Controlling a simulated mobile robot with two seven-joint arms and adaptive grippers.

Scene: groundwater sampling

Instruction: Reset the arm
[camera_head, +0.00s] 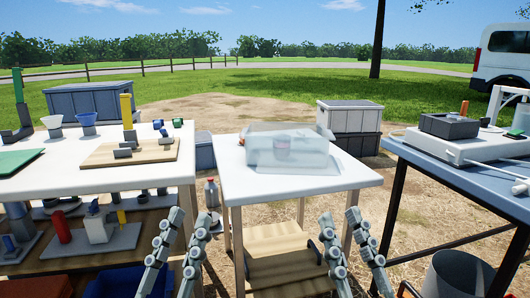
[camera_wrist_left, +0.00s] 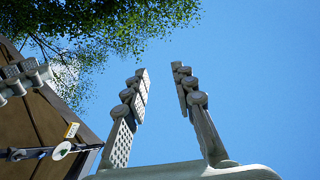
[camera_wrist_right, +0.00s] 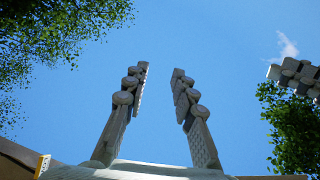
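My left gripper (camera_head: 190,222) points up in front of the gap between the left table and the middle table in the head view. Its two fingers stand apart with nothing between them, also in the left wrist view (camera_wrist_left: 160,78). My right gripper (camera_head: 339,220) points up in front of the middle table's right side. Its fingers are apart and empty, with only sky between them in the right wrist view (camera_wrist_right: 160,80). Neither gripper appears to touch anything.
A white middle table (camera_head: 245,184) bears a translucent box (camera_head: 265,147) with an object inside. The left table (camera_head: 60,182) holds funnels and a wooden board (camera_head: 100,154). The right blue table (camera_head: 490,180) holds equipment. A grey bottle (camera_head: 211,194) stands beyond my left gripper.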

